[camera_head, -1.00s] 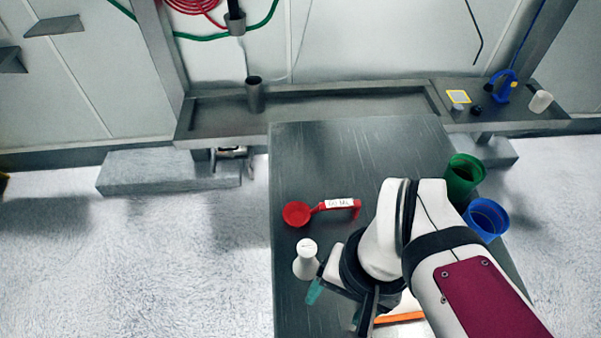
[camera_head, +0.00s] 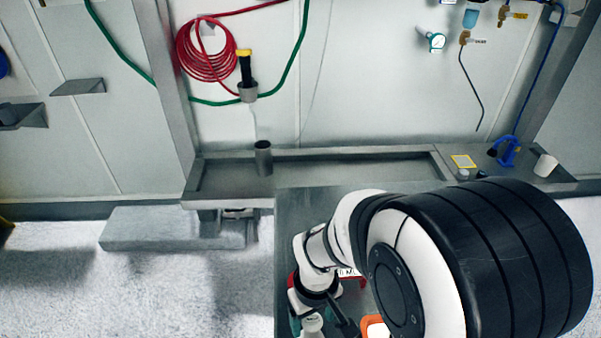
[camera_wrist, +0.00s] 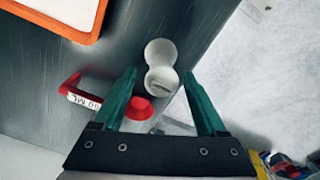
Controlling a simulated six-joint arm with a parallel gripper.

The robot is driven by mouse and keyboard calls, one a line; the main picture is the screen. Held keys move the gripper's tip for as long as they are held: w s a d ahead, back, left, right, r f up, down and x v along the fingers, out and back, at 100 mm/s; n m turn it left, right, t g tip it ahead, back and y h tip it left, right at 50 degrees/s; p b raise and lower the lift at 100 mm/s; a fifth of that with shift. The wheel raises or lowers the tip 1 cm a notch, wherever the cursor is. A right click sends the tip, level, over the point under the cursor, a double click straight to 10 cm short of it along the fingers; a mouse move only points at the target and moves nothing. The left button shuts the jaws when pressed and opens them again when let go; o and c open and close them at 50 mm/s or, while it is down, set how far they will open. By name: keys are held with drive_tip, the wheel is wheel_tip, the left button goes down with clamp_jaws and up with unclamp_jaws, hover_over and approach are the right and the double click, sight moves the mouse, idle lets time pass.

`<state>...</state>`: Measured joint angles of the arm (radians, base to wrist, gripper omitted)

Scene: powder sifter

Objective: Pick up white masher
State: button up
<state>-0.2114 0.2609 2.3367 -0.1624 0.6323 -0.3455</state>
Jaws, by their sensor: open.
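The white masher (camera_wrist: 160,52) has two rounded ends and a narrower waist, and sits on the dark metal table (camera_wrist: 140,25). In the head view only a small part of the masher (camera_head: 312,325) shows at the bottom edge, beneath my arm. My gripper (camera_wrist: 159,72) is open, with green fingertips on either side of the masher's nearer end in the wrist view. I cannot tell how far above or around it the fingers are. In the head view my gripper (camera_head: 318,326) is partly cut off by the bottom edge.
A red scoop (camera_wrist: 138,108) with a labelled handle lies close to the masher, near the left finger. An orange-rimmed tray (camera_wrist: 85,38) is at the wrist view's top left. The table edge is just right of the masher. A grey cup (camera_head: 263,158) stands on the back ledge.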

wheel_tip(320, 180, down, 6)
drive_tip(key=shift+a+r, duration=0.1)
clamp_jaws()
idle(0.4)
